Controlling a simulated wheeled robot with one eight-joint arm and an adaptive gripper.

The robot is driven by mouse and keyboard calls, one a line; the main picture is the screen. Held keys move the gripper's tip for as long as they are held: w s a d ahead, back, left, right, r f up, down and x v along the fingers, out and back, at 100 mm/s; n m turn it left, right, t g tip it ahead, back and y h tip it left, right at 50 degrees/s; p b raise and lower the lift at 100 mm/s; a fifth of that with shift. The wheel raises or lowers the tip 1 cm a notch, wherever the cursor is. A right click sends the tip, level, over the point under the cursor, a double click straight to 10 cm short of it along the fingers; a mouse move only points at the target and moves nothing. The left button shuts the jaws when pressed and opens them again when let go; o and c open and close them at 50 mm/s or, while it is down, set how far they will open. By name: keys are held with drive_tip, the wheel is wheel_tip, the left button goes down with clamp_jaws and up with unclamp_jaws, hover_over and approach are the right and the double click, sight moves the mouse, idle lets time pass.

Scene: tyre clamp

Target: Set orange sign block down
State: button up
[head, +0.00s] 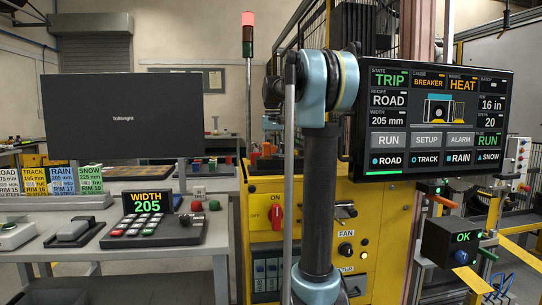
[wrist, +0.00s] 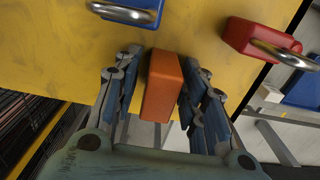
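The orange sign block (wrist: 163,88) is between the two fingers of my gripper (wrist: 162,75) in the wrist view. The fingertips lie close along both sides of the block, and the gripper looks shut on it. In the head view my gripper hangs above the yellow cabinet's top, partly hidden behind my arm. A small orange shape (head: 267,149) shows below it, probably the same block. Behind the block in the wrist view is a yellow surface (wrist: 60,65). I cannot tell whether the block touches it.
A blue padlock (wrist: 130,8) and a red padlock (wrist: 255,38) flank the block in the wrist view. The head view shows a large screen (head: 437,119) reading TRIP at right. A bench (head: 190,258) with a keypad, colored cards and a dark monitor (head: 123,117) stands at left.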

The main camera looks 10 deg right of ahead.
drive_tip(key=shift+r, duration=0.1)
drive_tip(key=shift+o, duration=0.4)
wheel_tip(320, 180, up, 12)
drive_tip(key=shift+f, duration=0.1)
wheel_tip(320, 180, up, 5)
drive_tip(key=m, duration=1.8)
wheel_tip(320, 180, down, 11)
drive_tip(key=shift+w+d+f, duration=0.1)
drive_tip(key=shift+d+f, duration=0.05)
drive_tip(key=shift+a+f, duration=0.2)
drive_tip(key=shift+f, duration=2.55)
drive_tip(key=c, duration=0.8)
